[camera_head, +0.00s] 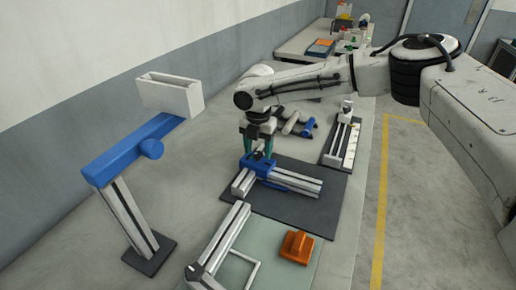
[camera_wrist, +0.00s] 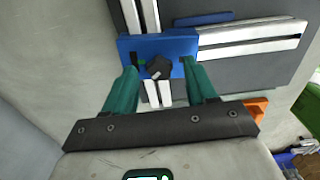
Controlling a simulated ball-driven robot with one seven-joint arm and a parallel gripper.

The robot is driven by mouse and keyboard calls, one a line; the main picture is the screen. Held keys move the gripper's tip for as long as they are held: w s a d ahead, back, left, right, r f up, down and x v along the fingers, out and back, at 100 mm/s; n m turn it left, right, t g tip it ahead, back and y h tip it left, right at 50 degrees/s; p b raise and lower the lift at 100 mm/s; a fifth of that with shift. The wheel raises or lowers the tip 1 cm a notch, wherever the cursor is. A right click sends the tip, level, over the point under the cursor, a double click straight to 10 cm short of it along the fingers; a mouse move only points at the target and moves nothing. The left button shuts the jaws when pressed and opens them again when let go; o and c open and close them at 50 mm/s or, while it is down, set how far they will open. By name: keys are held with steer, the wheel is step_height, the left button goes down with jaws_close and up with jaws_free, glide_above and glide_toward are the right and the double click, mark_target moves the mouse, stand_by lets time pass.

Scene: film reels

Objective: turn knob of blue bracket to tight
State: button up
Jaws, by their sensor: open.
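The blue bracket (camera_wrist: 128,47) sits across silver aluminium rails on a dark mat, and it also shows in the head view (camera_head: 262,166) below my arm. Its black knob (camera_wrist: 158,67) is on the bracket's face, with a light pointer line on it. A small green mark shows to the left of the knob. My gripper (camera_wrist: 160,80) has green fingers, open, one on each side of the knob, with gaps between. In the head view my gripper (camera_head: 258,148) points down over the bracket. Whether the fingertips touch the bracket cannot be told.
A blue arm (camera_head: 128,150) on a silver post with a white box (camera_head: 170,95) stands at the left. An orange block (camera_head: 297,246) lies in front, near another silver rail (camera_head: 225,240). A rail fixture (camera_head: 342,142) stands to the right. Grey cylinders (camera_head: 293,124) lie behind.

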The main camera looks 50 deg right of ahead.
steer(key=shift+f, duration=0.25)
jaws_close()
stand_by(0.4)
steer(key=shift+r+m+p, duration=0.1)
steer(key=shift+m+p, duration=0.3)
steer(key=shift+p, duration=0.65)
steer(key=shift+a+m+p, duration=0.1)
steer(key=shift+m+p, duration=0.6)
steer(key=shift+p, duration=0.35)
steer(key=m+p, duration=0.2)
steer(key=m, duration=0.1)
steer(key=shift+p, duration=0.35)
steer(key=shift+m+p, duration=0.8)
steer(key=shift+m, duration=0.8)
